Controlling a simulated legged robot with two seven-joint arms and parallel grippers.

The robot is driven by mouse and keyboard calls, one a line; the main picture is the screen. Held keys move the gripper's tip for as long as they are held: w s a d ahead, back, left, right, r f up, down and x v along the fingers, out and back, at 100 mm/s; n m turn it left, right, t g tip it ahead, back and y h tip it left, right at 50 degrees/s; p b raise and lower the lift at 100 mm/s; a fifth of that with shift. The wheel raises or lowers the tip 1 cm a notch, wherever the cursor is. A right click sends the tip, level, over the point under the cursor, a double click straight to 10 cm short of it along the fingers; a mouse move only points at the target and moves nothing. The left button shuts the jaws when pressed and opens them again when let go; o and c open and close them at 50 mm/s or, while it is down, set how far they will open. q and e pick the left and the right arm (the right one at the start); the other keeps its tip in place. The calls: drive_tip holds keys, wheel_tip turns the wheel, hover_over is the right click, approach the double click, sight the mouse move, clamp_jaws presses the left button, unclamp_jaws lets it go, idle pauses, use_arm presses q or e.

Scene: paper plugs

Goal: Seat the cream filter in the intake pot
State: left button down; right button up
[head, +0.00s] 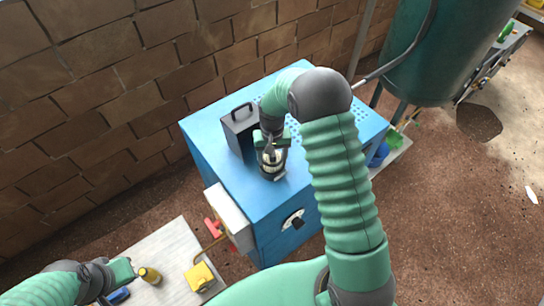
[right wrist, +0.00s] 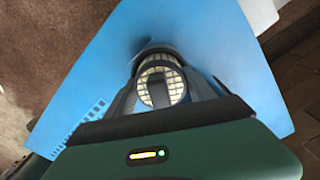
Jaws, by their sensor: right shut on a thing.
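The cream filter (right wrist: 172,76) shows in the right wrist view as a round, gridded cream face with a dark bar across it. In the head view the filter (head: 272,157) is a small pale piece below my right gripper (head: 271,146), which is shut on it. The dark intake pot (head: 271,172) stands on the blue cabinet top, directly under the gripper. In the right wrist view its dark rim (right wrist: 160,52) curves around the filter. How deep the filter sits is hidden. My left gripper (head: 122,272) is low at the left, its jaws unclear.
The blue cabinet (head: 222,180) stands by a brick wall. A black box with a handle (head: 240,130) is close left of the pot. A green tank (head: 425,50) stands behind right.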

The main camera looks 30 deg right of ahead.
drive_tip(key=shift+f, duration=0.25)
idle(2.2)
drive_tip(key=shift+s, duration=0.2)
drive_tip(key=shift+w+r+p, duration=0.15)
drive_tip(key=shift+p, duration=0.15)
idle(1.0)
drive_tip(key=shift+f, duration=0.2)
drive_tip(key=shift+a, duration=0.1)
idle(0.3)
drive_tip(key=shift+r, duration=0.15)
idle(1.1)
drive_tip(key=shift+s+f, duration=0.2)
drive_tip(key=shift+w, duration=0.1)
idle(0.5)
